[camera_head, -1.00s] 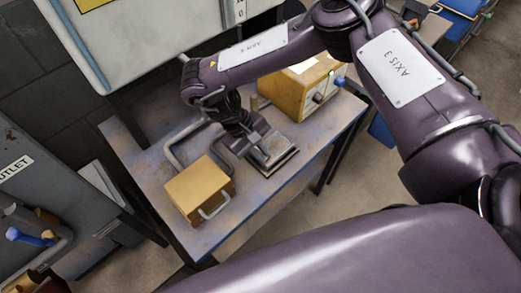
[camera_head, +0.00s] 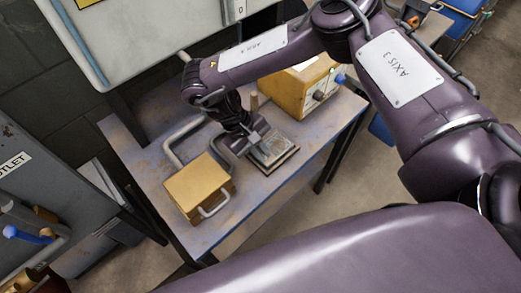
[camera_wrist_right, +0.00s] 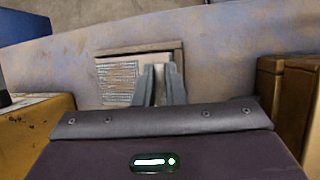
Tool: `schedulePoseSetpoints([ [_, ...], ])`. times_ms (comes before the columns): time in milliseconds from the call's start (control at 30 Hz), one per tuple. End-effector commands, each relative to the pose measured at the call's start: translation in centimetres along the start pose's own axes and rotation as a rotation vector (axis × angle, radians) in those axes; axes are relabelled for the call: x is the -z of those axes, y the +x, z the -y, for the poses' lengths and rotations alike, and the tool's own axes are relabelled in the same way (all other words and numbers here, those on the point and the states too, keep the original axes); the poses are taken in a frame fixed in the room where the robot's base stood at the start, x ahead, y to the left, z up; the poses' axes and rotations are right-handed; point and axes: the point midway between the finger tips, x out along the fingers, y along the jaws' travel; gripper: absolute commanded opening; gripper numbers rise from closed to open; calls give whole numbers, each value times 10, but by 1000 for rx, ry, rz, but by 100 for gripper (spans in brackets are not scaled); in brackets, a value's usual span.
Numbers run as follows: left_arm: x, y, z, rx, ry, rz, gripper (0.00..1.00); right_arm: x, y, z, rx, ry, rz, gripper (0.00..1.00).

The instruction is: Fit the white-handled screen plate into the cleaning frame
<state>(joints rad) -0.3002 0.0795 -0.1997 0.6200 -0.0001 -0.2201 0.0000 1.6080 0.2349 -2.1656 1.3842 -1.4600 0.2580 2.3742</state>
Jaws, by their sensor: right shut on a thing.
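The cleaning frame (camera_head: 291,157) lies flat on the worn table, a dark-rimmed square. Its brown rim (camera_wrist_right: 140,48) also shows in the right wrist view. The screen plate (camera_wrist_right: 117,82), pale with a grey meshed patch, lies within the rim's outline in that view. I cannot tell whether it is fully seated. My right gripper (camera_head: 257,137) is over the left part of the plate. In the right wrist view its fingers (camera_wrist_right: 160,82) are shut on the pale handle (camera_wrist_right: 160,80), which they mostly hide. My left gripper is not in view.
A yellow box (camera_head: 198,187) with a metal handle stands left of the frame. Another yellow box (camera_head: 302,88) with knobs stands behind it. A bent metal pipe (camera_head: 182,143) lies near my gripper.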

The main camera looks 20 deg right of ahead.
Motion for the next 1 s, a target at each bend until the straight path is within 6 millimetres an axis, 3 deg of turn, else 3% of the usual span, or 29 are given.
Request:
schedulePoseSetpoints([
  [400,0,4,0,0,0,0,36,3,7,2,-1,0,0,0],
  [433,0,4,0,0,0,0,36,3,6,2,-1,0,0,14],
  [600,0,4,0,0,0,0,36,3,6,2,0,0,0,36],
  [867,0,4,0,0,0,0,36,3,6,2,0,-1,0,36],
  [1000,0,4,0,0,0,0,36,4,-6,2,-1,-1,-4,36],
])
